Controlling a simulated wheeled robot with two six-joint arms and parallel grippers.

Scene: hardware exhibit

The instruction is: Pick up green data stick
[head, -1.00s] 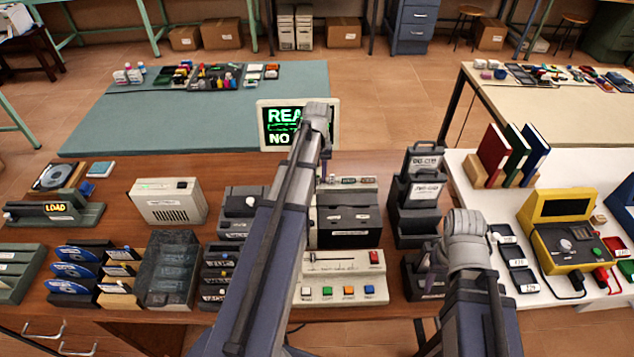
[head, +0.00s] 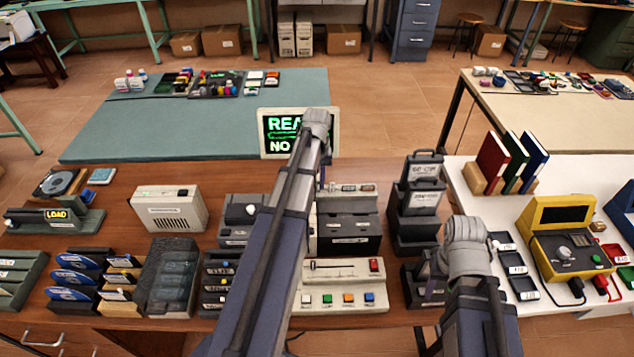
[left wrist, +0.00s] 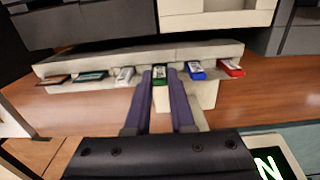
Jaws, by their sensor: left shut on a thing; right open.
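In the left wrist view, the green data stick (left wrist: 160,74) sits between my left fingertips (left wrist: 161,77). My left gripper is shut on it from both sides. The stick is at the edge of a pale holder bar (left wrist: 216,54), in a row with other sticks; I cannot tell whether it is still seated there. In the head view my left arm hides the stick and most of its own gripper. My right gripper (head: 434,283) is open over the front right of the brown table, partly hidden behind its own wrist, with nothing visible in it.
A blue stick (left wrist: 196,71) and a red stick (left wrist: 231,68) lie right of the green one; a grey-white stick (left wrist: 124,75) is on its left. The monitor (head: 270,132) stands behind my left wrist. A dark stepped stand (head: 417,212) rises near my right gripper.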

